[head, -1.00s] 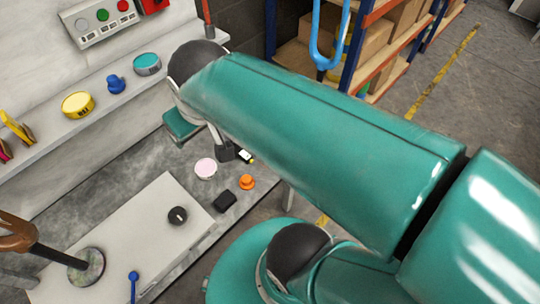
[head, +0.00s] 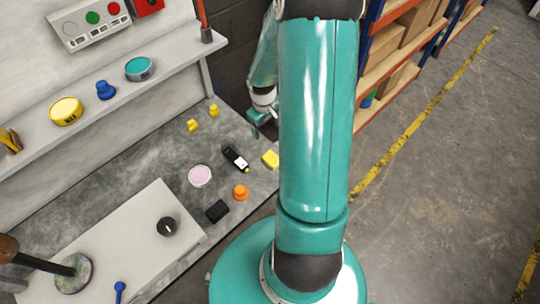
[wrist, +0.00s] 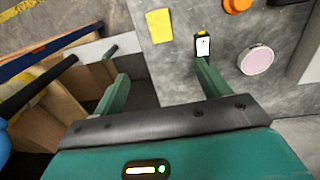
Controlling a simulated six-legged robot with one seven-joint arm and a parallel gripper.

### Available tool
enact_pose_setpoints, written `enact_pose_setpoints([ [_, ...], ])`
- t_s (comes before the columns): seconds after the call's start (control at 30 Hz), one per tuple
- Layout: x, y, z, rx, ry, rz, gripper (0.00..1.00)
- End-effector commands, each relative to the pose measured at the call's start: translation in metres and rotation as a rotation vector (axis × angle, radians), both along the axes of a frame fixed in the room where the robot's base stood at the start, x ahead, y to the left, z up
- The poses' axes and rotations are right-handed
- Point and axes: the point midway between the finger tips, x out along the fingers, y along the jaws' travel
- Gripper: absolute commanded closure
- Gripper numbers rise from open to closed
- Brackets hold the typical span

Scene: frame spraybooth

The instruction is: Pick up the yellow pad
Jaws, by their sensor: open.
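The yellow pad (head: 270,158) lies flat on the grey bench near its right edge, just left of my arm in the head view. In the wrist view the yellow pad (wrist: 159,25) is at the top, ahead of the fingertips. My gripper (wrist: 160,78) is open, with nothing between its two green fingers. In the head view my gripper (head: 262,120) is partly hidden by my arm, at the far right end of the bench, apart from the pad.
A black device with a white screen (head: 235,158) lies left of the pad. A pink disc (head: 200,176), an orange knob (head: 240,192) and a black block (head: 217,211) are nearby. Small yellow pieces (head: 193,125) sit farther back. Shelving with boxes (head: 405,45) stands right.

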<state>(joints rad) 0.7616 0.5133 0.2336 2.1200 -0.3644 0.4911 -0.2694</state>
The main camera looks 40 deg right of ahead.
Motion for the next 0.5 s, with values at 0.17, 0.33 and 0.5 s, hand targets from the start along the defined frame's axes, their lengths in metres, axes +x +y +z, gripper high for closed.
enact_pose_setpoints([
  [0.17, -0.012, -0.016, -0.054, 0.061, 0.019, -0.002, 0.25],
  [0.33, -0.015, -0.020, -0.074, 0.078, 0.019, -0.001, 0.25],
  [0.5, -0.015, -0.021, -0.101, 0.080, 0.021, 0.001, 0.25],
])
